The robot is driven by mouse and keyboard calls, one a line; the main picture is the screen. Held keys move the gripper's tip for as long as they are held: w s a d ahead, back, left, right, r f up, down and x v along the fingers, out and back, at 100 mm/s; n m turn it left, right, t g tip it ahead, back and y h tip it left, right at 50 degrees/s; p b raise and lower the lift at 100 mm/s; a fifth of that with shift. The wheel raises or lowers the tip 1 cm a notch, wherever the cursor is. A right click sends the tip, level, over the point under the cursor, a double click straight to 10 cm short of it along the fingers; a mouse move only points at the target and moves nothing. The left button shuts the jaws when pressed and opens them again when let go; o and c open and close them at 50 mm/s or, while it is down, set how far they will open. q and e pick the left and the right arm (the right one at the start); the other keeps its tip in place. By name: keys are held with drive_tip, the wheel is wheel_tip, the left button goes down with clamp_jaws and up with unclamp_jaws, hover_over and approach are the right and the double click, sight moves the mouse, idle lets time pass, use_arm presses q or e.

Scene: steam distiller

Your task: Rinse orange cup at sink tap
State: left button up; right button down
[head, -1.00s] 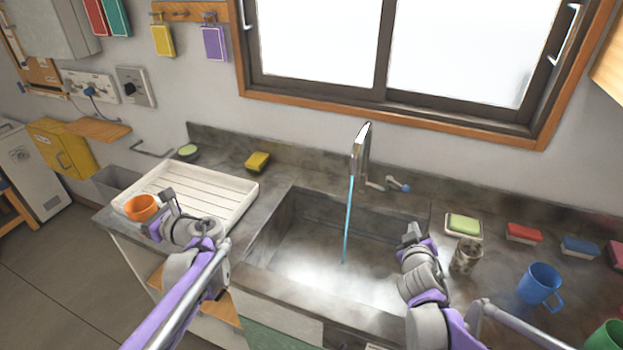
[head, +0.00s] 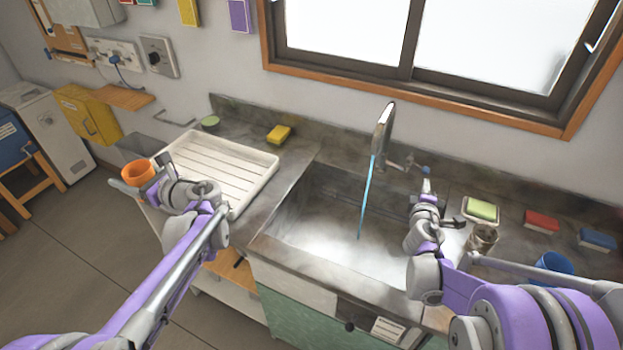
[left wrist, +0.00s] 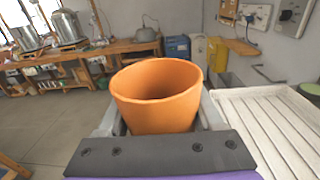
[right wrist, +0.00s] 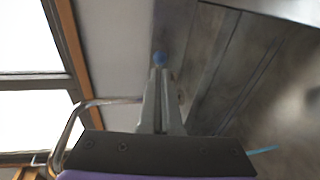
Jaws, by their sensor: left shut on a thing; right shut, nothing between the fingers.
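My right gripper (head: 426,185) is shut and empty, close to the blue-tipped tap lever (head: 425,170). In the right wrist view the blue tip (right wrist: 159,58) is just beyond the closed fingers; contact is unclear.
The white drying rack (head: 263,178) lies left of the sink. A yellow sponge (head: 278,134) sits behind it. Right of the sink are a green sponge on a dish (head: 481,209), a brown mottled cup (head: 482,238), a red block (head: 541,222) and a partly hidden blue cup (head: 553,264).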

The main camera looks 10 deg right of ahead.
sight(429, 172)
use_arm(q)
drive_tip(key=shift+r, duration=0.1)
use_arm(e)
drive_tip(key=x, duration=0.5)
drive_tip(key=shift+d, duration=0.15)
use_arm(q)
drive_tip(key=shift+d+r, duration=0.1)
drive_tip(key=shift+d, duration=0.2)
use_arm(e)
drive_tip(key=shift+d, duration=0.3)
use_arm(q)
drive_tip(key=shift+w, duration=0.1)
use_arm(e)
drive_tip(key=shift+w+d, duration=0.1)
drive_tip(key=shift+d, duration=0.05)
use_arm(q)
drive_tip(key=shift+d, duration=0.25)
drive_tip(key=shift+f, duration=0.5)
use_arm(e)
drive_tip(key=shift+w+d, duration=0.4)
drive_tip(key=shift+d, duration=0.4)
drive_tip(key=shift+w+d, duration=0.35)
drive_tip(key=shift+d, duration=0.45)
